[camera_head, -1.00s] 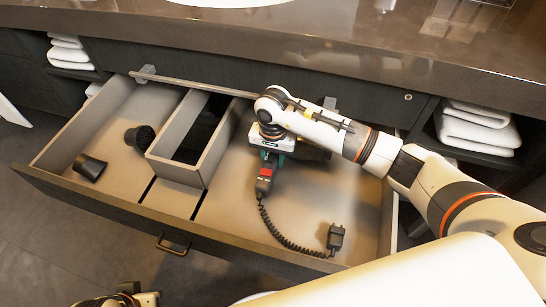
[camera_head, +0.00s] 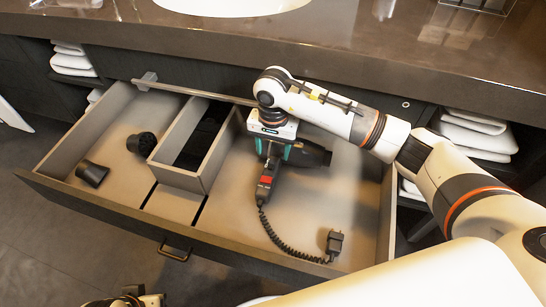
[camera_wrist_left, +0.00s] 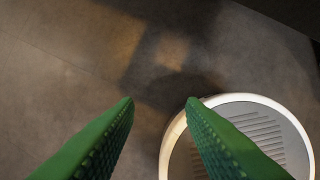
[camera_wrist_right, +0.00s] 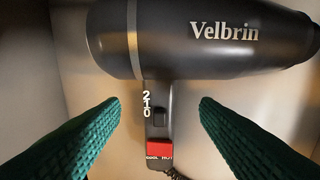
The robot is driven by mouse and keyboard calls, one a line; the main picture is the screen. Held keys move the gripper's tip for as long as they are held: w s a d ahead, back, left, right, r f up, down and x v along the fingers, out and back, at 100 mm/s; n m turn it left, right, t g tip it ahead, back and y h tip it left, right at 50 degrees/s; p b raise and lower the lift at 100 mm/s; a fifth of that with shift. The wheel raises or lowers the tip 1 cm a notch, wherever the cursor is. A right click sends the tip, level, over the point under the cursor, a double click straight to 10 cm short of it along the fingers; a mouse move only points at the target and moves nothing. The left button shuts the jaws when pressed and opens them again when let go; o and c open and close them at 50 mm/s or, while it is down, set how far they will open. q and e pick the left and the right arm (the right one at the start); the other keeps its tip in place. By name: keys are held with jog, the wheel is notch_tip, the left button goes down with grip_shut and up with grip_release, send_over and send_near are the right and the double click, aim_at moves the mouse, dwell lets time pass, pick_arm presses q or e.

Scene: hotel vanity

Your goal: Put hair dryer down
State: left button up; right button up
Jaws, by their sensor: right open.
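The black hair dryer (camera_head: 314,153) lies in the open drawer, in the wide compartment right of the divider box. Its handle (camera_head: 266,183) points toward the drawer front, and a coiled cord runs from it to a plug (camera_head: 334,243). In the right wrist view the dryer's barrel (camera_wrist_right: 200,45) lies across the top, with a red switch on the handle. My right gripper (camera_wrist_right: 160,100) is open above the dryer, one green finger each side of the handle with clear gaps. My left gripper (camera_wrist_left: 160,102) is open and empty over the floor.
The drawer (camera_head: 100,213) also holds a dark nozzle (camera_head: 92,173), a round black attachment (camera_head: 141,143) and an open-topped divider box (camera_head: 180,180). The countertop (camera_head: 350,45) overhangs the drawer's back. Folded towels (camera_head: 472,134) sit on the shelf to the right.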

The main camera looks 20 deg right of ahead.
pick_arm(q)
jog(key=x, duration=0.2)
jog(key=shift+f, duration=0.4)
pick_arm(e)
notch_tip(320, 180, up, 5)
jog(key=shift+r, duration=0.1)
dwell(0.9)
